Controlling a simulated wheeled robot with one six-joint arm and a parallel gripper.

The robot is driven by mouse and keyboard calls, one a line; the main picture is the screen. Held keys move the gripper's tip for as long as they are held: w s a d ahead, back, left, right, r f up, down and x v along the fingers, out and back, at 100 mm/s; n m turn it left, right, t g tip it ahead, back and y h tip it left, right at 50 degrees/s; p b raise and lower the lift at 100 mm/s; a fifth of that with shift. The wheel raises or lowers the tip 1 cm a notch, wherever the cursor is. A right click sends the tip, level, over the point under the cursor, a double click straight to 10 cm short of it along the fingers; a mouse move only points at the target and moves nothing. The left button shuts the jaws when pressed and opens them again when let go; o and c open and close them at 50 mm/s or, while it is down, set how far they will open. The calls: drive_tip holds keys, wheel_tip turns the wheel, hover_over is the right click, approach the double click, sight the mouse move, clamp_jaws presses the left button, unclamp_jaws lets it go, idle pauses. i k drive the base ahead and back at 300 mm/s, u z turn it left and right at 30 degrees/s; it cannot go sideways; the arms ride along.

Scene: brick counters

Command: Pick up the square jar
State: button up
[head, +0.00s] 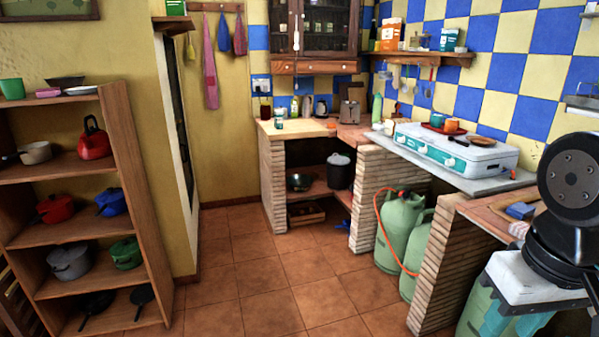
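A small jar-like container (279,116) with a pale body and a greenish part stands near the front edge of the back wooden counter (298,128). It is too small in the head view for me to tell whether it is the square jar. Part of my arm shows at the right edge, far from that counter. My gripper is not in view, so I cannot see its fingers or anything in them.
Bottles (307,106) and a toaster (350,113) stand farther back. A stove (452,150) sits on the right counter, with green gas bottles (400,229) below. A shelf of pots (75,165) stands left. The tiled floor (265,275) between is clear.

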sight(424, 41)
drive_tip(key=z, duration=0.2)
drive_tip(key=i, duration=2.15)
drive_tip(key=u, duration=0.4)
drive_tip(key=i, duration=1.05)
drive_tip(key=u, duration=0.35)
